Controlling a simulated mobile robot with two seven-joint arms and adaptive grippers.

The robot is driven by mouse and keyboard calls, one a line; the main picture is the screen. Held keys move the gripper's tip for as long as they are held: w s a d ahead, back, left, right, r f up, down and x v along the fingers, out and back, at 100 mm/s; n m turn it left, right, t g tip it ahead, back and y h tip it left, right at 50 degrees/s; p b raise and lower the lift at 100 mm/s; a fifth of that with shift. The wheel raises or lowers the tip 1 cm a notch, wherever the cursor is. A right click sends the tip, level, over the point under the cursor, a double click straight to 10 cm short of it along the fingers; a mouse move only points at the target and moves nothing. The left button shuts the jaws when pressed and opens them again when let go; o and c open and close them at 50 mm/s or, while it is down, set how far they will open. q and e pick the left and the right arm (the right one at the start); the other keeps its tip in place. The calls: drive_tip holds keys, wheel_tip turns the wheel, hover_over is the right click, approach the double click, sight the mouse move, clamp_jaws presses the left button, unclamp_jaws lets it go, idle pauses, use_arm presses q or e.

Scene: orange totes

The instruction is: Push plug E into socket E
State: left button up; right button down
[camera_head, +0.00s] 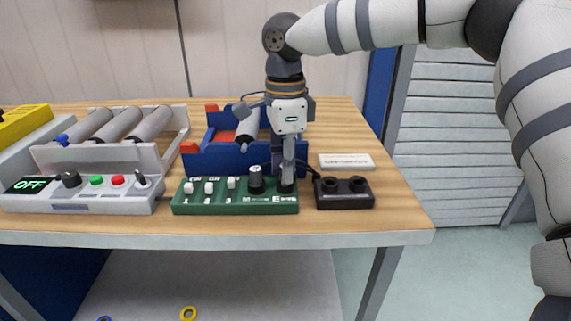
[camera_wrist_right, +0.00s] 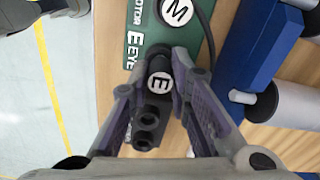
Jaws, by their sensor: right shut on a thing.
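The green panel (camera_head: 235,208) lies along the table's front, with several white knobs and a dark plug with a light top (camera_head: 256,180). In the wrist view a cap marked M (camera_wrist_right: 177,12) stands on the panel. My right gripper (camera_head: 288,175) points down over the panel's right end. It is shut on plug E (camera_wrist_right: 159,84), a dark plug whose round E label shows between the fingers (camera_wrist_right: 158,75). The plug's lower end is at the panel's top; socket E is hidden under it, and I cannot tell how deep it sits. My left gripper is out of view.
A black box with two round holes (camera_head: 344,193) stands close to the right. A blue tote (camera_head: 215,161) is right behind the panel. A grey control box (camera_head: 85,195) reading OFF is at left. A white label plate (camera_head: 346,162) lies behind the black box.

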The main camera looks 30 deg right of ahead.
drive_tip(key=shift+f, duration=0.2)
drive_tip(key=c, duration=1.4)
unclamp_jaws()
wheel_tip(320, 180, up, 12)
